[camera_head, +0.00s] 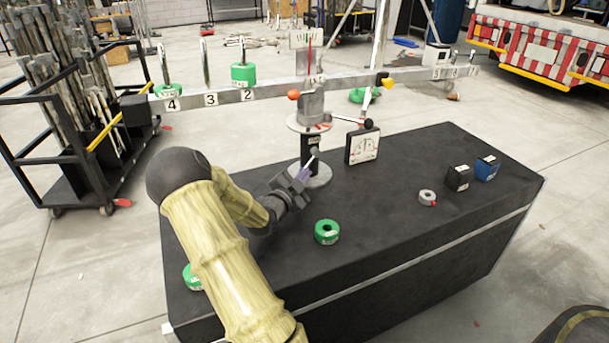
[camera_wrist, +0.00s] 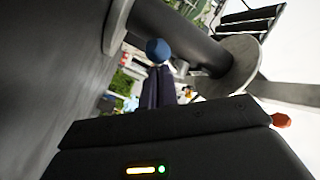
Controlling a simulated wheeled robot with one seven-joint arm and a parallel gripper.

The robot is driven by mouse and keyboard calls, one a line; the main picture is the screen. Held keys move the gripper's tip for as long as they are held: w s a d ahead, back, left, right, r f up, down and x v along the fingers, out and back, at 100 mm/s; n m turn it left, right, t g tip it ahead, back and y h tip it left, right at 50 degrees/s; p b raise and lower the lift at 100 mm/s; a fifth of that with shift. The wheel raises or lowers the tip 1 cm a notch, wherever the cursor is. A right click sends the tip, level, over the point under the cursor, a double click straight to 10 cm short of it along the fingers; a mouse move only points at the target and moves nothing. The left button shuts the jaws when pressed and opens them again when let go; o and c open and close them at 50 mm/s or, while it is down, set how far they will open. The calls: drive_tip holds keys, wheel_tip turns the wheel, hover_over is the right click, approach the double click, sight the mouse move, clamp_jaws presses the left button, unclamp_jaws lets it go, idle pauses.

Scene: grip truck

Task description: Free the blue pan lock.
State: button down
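A round blue knob (camera_wrist: 158,50), which looks like the pan lock, sticks out from the dark post (camera_wrist: 180,30) of the balance in the wrist view. The same post (camera_head: 310,146) stands on a round grey base on the black table in the head view. A small knob (camera_head: 315,152) shows beside the post there; its colour is hard to tell. My gripper (camera_head: 306,172) is low, close in front of the post. In the wrist view its dark purple fingers (camera_wrist: 158,72) lie side by side with no clear gap. The blue knob appears just beyond their tips, and contact cannot be judged.
The balance beam (camera_head: 225,97) spans above the table with green weights (camera_head: 243,75) hanging at the left. An orange knob (camera_head: 293,95) is on the balance. A dial plate (camera_head: 363,146) stands right of the post. A green ring weight (camera_head: 327,232), grey ring (camera_head: 427,197) and blue box (camera_head: 487,167) rest on the table.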

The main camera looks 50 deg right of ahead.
drive_tip(key=p+v, duration=0.2)
drive_tip(key=v, duration=1.5)
drive_tip(key=shift+r, duration=0.1)
